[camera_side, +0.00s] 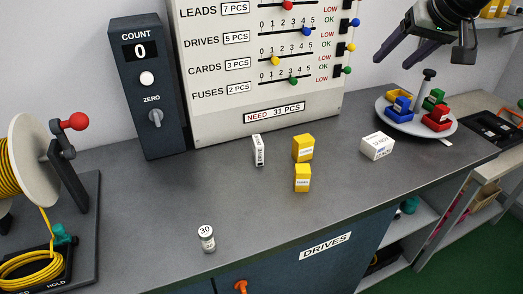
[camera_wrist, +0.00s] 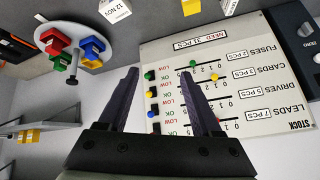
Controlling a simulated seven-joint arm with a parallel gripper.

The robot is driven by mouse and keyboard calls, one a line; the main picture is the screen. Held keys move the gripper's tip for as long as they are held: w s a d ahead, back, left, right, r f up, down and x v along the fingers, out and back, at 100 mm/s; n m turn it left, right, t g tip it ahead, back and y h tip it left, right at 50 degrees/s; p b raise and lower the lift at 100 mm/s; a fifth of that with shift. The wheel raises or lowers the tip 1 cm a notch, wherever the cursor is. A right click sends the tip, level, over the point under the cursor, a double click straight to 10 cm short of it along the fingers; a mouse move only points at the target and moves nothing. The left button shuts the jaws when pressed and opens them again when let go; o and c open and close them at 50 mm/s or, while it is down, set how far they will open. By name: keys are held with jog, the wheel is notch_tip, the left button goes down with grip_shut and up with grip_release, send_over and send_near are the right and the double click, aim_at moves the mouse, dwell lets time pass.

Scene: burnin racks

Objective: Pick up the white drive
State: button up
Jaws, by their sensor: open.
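Two white items stand on the grey bench in the side view: a narrow upright labelled one (camera_side: 258,151) left of the yellow boxes, and a wider box (camera_side: 377,146) in front of the round tray. I cannot tell for certain which is the white drive. The wider box also shows in the wrist view (camera_wrist: 115,10), its label reading "12 NOV", cut by the top edge. My gripper (camera_side: 391,62) is raised at the upper right, above and away from both. Its fingers (camera_wrist: 160,72) are apart with nothing between them.
Two yellow boxes (camera_side: 303,148) stand mid-bench. A round tray (camera_side: 391,114) holds coloured bins and a central post. The stock board (camera_side: 225,110) and counter (camera_side: 149,120) stand behind. A small jar (camera_side: 207,240) and cable reel (camera_side: 25,160) are left.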

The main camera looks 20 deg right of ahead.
jog(key=w+a+f, duration=0.4)
jog(key=w+a, duration=0.4)
jog(key=w, duration=0.2)
jog(key=n+g, duration=0.2)
jog(key=n, duration=0.1)
send_near(258, 141)
jog(key=x, duration=0.7)
jog(key=shift+w+f, duration=0.1)
jog(key=shift+f, duration=0.3)
jog(key=shift+x, duration=3.15)
jog(key=shift+w, duration=0.1)
jog(key=shift+r, duration=0.1)
jog(key=shift+c, duration=0.3)
grip_shut()
